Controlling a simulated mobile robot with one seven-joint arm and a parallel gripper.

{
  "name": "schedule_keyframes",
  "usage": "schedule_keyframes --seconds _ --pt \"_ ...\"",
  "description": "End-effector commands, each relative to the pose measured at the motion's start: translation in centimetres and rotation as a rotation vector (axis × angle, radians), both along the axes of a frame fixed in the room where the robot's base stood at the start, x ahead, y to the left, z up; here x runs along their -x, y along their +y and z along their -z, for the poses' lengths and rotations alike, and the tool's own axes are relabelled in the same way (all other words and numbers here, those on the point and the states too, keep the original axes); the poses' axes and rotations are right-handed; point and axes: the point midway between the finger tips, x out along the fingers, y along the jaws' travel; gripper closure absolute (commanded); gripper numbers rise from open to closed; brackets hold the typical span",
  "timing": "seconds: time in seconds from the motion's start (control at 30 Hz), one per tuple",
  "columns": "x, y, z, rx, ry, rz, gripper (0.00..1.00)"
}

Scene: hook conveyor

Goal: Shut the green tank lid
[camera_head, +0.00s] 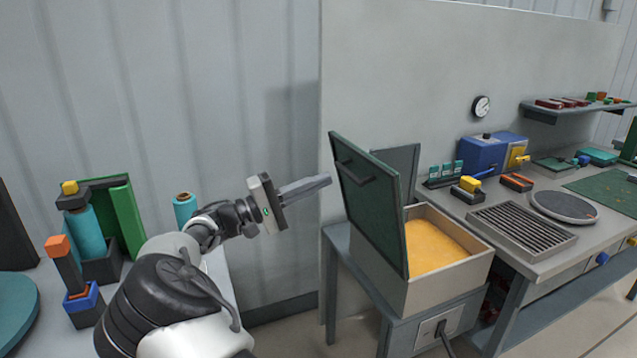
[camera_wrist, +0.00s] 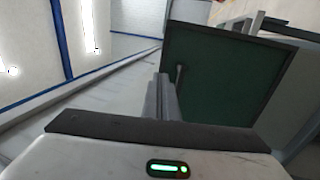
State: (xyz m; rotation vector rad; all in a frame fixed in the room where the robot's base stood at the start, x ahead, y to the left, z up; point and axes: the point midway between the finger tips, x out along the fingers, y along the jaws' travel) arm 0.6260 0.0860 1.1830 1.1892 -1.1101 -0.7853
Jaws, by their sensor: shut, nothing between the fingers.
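The green tank lid (camera_head: 370,200) stands open, near upright, at the left side of the tank, with a dark bar handle (camera_head: 354,174) on its face. The tank (camera_head: 447,278) is a beige box with orange-yellow contents (camera_head: 432,246). My gripper (camera_head: 329,181) is shut and empty, to the left of the lid's upper part, its fingers pointing toward it. In the wrist view the lid (camera_wrist: 225,75) fills the area beyond my fingers (camera_wrist: 162,80). I cannot tell whether the fingertips touch the lid; a small gap seems to show in the head view.
A grey panel (camera_head: 400,158) stands behind the tank. The tank sits on a grey stand (camera_head: 400,325) beside a workbench (camera_head: 540,255) with a grille (camera_head: 522,229) and a blue box (camera_head: 482,152). Teal spools (camera_head: 85,235) and a green bracket (camera_head: 124,215) stand at left.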

Motion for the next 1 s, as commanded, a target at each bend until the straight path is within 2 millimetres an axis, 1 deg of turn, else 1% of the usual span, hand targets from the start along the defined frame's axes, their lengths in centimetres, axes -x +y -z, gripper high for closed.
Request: schedule_keyframes --seconds 0.03,0.1,0.3,0.4,0.5,0.67,1.0 --pt "-0.3 -1.2 -0.4 0.000 -0.001 0.005 1.00" --pt "-0.7 -2.7 -0.8 -0.001 -0.001 0.006 1.00" --pt "-2.0 -6.5 -1.7 -0.002 0.001 0.004 1.00" --pt "-2.5 -8.0 -2.1 -0.002 0.001 0.003 1.00" --pt "-2.9 -9.0 -2.4 -0.002 0.000 0.002 1.00" --pt "-3.2 -9.9 -2.5 -0.003 0.001 0.001 1.00" --pt "-3.2 -9.9 -2.6 -0.003 0.001 0.001 1.00"
